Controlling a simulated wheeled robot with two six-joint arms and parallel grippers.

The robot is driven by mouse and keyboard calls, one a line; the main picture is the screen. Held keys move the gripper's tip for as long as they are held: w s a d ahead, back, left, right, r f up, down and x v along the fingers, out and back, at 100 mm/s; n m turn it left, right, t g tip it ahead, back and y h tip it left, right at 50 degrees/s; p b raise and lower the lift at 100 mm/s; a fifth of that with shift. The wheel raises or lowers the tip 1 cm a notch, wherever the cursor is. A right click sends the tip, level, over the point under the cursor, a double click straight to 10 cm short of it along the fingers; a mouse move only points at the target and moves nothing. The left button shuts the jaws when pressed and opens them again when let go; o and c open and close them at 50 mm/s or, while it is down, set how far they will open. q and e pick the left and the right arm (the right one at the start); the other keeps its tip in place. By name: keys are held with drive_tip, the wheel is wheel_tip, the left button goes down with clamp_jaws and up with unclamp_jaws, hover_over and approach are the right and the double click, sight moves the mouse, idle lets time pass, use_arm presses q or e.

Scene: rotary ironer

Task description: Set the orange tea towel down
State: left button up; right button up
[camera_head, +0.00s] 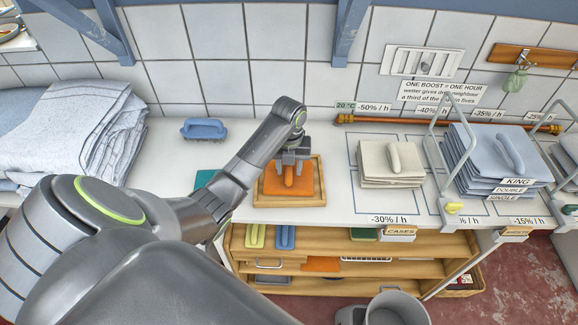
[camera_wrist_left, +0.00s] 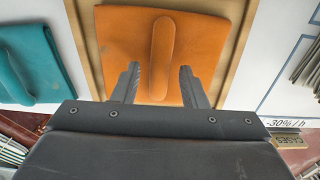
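The orange tea towel (camera_head: 303,187) lies flat and folded in a shallow wooden tray (camera_head: 289,201) on the white counter, with a raised orange ridge along its middle. My left gripper (camera_head: 290,168) is over the towel, pointing down. In the left wrist view the towel (camera_wrist_left: 120,40) fills the middle of the tray (camera_wrist_left: 86,50). There my left gripper (camera_wrist_left: 159,72) is open, its fingers on either side of the ridge with gaps to it. I cannot tell how high the fingertips are above the towel. My right gripper is not in view.
A teal folded cloth (camera_wrist_left: 38,65) lies left of the tray. A cream stack (camera_head: 390,165) and a blue-grey stack (camera_head: 490,160) between wire guards stand to the right. A blue brush-like object (camera_head: 203,129) and a large grey linen pile (camera_head: 75,130) are at the left.

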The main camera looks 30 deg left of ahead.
sight(289, 170)
use_arm(q)
drive_tip(key=shift+r, duration=0.5)
wheel_tip(289, 170, up, 4)
drive_tip(key=shift+p, duration=0.4)
wheel_tip(289, 170, up, 7)
drive_tip(key=p, duration=0.7)
drive_tip(key=shift+r, duration=0.15)
